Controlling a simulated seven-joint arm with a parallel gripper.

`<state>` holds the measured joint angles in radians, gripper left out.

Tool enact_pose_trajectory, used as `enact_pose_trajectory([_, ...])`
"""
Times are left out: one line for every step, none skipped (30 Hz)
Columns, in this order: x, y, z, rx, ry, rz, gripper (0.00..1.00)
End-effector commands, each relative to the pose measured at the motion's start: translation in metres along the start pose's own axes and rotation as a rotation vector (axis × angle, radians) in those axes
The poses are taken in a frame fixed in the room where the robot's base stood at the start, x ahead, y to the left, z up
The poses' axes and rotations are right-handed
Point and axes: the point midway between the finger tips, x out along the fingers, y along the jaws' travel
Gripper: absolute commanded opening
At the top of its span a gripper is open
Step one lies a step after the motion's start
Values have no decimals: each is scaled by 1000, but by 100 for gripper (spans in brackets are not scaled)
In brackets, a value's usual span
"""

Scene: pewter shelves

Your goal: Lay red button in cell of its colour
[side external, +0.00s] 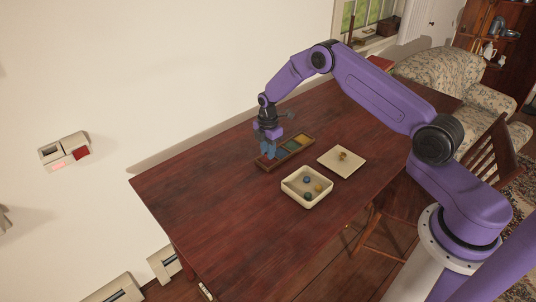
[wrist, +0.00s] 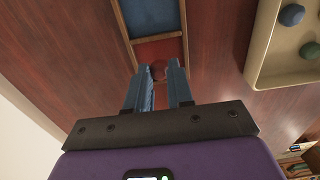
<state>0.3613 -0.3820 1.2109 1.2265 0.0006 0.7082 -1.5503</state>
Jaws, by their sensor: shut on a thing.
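The wooden tray (side external: 296,154) is split into coloured cells in a row. Its red cell (wrist: 160,49) is at the near end in the wrist view, beside a blue cell (wrist: 150,16). My gripper (side external: 268,154) points down at the tray's left end in the side view. In the wrist view its blue fingers (wrist: 158,72) are shut on the small, dark red button (wrist: 158,71), seen between the tips at the red cell. I cannot tell whether the button touches the cell floor. In the side view the fingers hide the button and most of the red cell.
A cream box (side external: 290,192) holding several blue, green and yellowish buttons stands in front of the tray. A flat cream board (side external: 329,161) with a yellowish button (side external: 343,155) lies to the right. The table's left part (side external: 205,190) is clear.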

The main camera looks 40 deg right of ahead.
Motion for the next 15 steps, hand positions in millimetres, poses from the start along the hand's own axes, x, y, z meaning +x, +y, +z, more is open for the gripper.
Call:
enact_pose_trajectory([8,-1,0,0,0,-3,0])
enact_pose_trajectory([12,-1,0,0,0,-3,0])
enact_pose_trajectory([15,-1,0,0,0,-2,0])
enact_pose_trajectory([17,-1,0,0,0,-1,0])
enact_pose_trajectory([18,0,0,0,0,0,0])
enact_pose_trajectory([19,0,0,0,0,1,0])
enact_pose_trajectory([19,0,0,0,0,1,0])
enact_pose_trajectory([19,0,0,0,0,2,0])
enact_pose_trajectory([19,0,0,0,0,2,0])
enact_pose_trajectory([19,0,0,0,0,1,0])
enact_pose_trajectory([19,0,0,0,0,1,0])
enact_pose_trajectory([19,0,0,0,0,1,0])
enact_pose_trajectory([19,0,0,0,0,1,0])
enact_pose_trajectory([19,0,0,0,0,1,0])
enact_pose_trajectory([20,0,0,0,0,0,0])
